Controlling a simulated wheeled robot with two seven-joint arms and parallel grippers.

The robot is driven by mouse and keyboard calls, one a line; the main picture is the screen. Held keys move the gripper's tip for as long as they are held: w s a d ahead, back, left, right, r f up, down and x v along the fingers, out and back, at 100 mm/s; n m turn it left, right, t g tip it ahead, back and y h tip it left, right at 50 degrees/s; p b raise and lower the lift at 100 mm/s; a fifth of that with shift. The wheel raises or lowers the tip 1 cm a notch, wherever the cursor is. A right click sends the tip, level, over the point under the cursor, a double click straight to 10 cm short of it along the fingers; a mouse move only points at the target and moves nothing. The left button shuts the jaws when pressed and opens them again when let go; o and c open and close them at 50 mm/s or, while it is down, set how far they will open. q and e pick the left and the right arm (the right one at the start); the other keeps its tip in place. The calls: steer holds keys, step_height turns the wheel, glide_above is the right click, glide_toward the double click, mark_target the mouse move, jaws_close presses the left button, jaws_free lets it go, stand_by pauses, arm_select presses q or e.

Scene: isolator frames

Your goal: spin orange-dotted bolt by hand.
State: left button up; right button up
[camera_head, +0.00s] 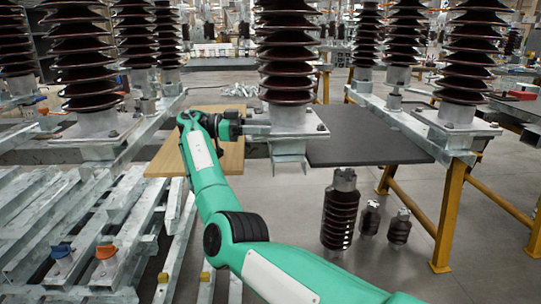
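My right arm, teal with white panels, comes in from the bottom right and bends at an elbow. My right gripper (258,128) is at its far end, at the left side of the square metal base (292,122) under the middle brown insulator (287,50). The fingers are dark and small, so I cannot tell whether they are open, shut or touching a bolt. A small bolt (320,127) shows at the right corner of this base. I cannot make out an orange dot on any bolt here. My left gripper is not in view.
A wooden board (165,160) lies behind my forearm and a dark panel (365,138) lies to the right. Metal frames (60,215) fill the left, with an orange-capped part (106,252) and a blue-capped part (61,251). Yellow legs (449,215) stand right. Loose insulators (340,215) stand below.

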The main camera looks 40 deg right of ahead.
steer(key=shift+r+n+t+h+p, duration=0.2)
steer(key=shift+n+t+h+p, duration=0.8)
steer(key=shift+t+p, duration=0.75)
steer(key=n+t+h+p, duration=0.1)
steer(key=n+t+p, duration=0.2)
steer(key=t+p, duration=0.1)
steer(key=n+t+p, duration=0.3)
steer(key=t+p, duration=0.1)
steer(key=p, duration=0.1)
steer(key=n+t+p, duration=0.3)
steer(key=t+p, duration=0.2)
steer(key=shift+r+t, duration=0.1)
steer(key=shift+t, duration=0.15)
steer(key=n+t+y+p, duration=1)
steer(key=p, duration=1.4)
steer(key=shift+f+n+t+y+p, duration=0.25)
steer(key=shift+n+t+y+p, duration=0.35)
steer(key=shift+y+p, duration=0.5)
steer(key=b+v, duration=0.3)
steer(key=v, duration=1.1)
step_height(320, 180, down, 9)
steer(key=s+g, duration=0.1)
steer(key=g, duration=0.1)
steer(key=shift+s+a+b, duration=0.3)
steer(key=shift+a+b, duration=0.1)
steer(key=shift+a, duration=0.05)
